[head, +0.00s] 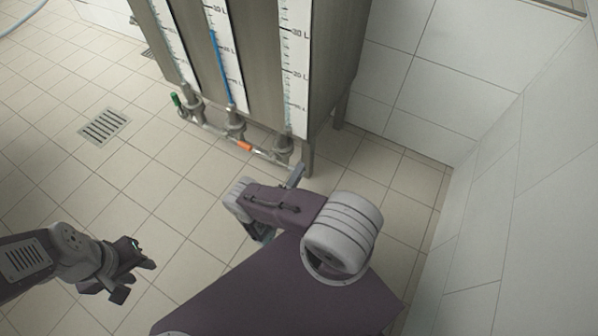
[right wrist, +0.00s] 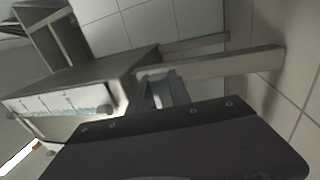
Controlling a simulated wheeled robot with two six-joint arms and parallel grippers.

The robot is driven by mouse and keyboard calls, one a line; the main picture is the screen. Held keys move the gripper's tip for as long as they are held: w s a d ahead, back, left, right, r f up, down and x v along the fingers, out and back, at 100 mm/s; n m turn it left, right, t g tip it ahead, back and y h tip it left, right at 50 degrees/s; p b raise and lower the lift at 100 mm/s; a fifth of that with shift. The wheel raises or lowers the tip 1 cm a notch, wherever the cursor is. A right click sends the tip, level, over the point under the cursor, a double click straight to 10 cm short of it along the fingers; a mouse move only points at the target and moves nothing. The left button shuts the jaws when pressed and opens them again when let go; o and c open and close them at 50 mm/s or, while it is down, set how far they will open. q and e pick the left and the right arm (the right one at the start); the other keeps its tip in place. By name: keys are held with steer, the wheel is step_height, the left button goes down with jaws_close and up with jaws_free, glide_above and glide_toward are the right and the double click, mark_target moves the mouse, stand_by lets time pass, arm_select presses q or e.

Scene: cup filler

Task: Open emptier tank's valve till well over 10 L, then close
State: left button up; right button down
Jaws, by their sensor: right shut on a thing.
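The steel tank unit (head: 335,70) stands at the top of the head view with three scaled gauges. The middle gauge (head: 222,50) has a tall blue column; the right gauge (head: 294,60) shows no clear blue column. Below are a green valve handle (head: 175,99), an orange valve handle (head: 244,146) and the right valve (head: 283,150). My right gripper (head: 296,176) is at the right valve, shut on its handle, which is mostly hidden. In the right wrist view, its grey fingers (right wrist: 165,92) are beside the tank's leg. My left gripper (head: 128,268) is open, empty and away from the tank.
A pipe (head: 213,128) links the valves low along the tank front. A tank leg (head: 308,158) stands close to my right gripper. A tiled wall (head: 520,200) is at the right. The tiled floor at the left is clear around a drain grate (head: 104,125).

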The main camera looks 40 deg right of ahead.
steer(key=shift+f, duration=0.1)
steer(key=c, duration=1.2)
jaws_free()
